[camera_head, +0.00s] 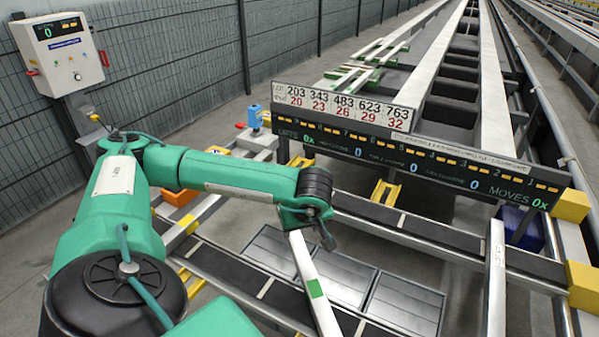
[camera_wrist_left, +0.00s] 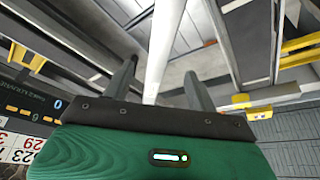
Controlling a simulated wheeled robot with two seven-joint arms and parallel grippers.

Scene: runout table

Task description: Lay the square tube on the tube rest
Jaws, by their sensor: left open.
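A pale square tube (camera_head: 307,272) with a green band runs from under my left gripper down to the bottom edge of the head view. My left gripper (camera_head: 310,222) is at the upper end of this tube, with its fingertips partly hidden. In the left wrist view the gripper (camera_wrist_left: 160,80) is open, and a pale tube (camera_wrist_left: 164,40) shows between its two fingers. I cannot tell whether the fingers touch it. Green supports (camera_head: 388,62) with pale bars across them stand at the back; I cannot tell whether they are the tube rest. My right gripper is not in view.
A long display board (camera_head: 420,160) crosses behind the gripper. A pale upright-looking bar (camera_head: 495,280) is at right. Yellow brackets (camera_head: 385,192) stand below the board. Dark rails with grey floor panels (camera_head: 402,300) lie below. A control box (camera_head: 62,52) hangs at the left fence.

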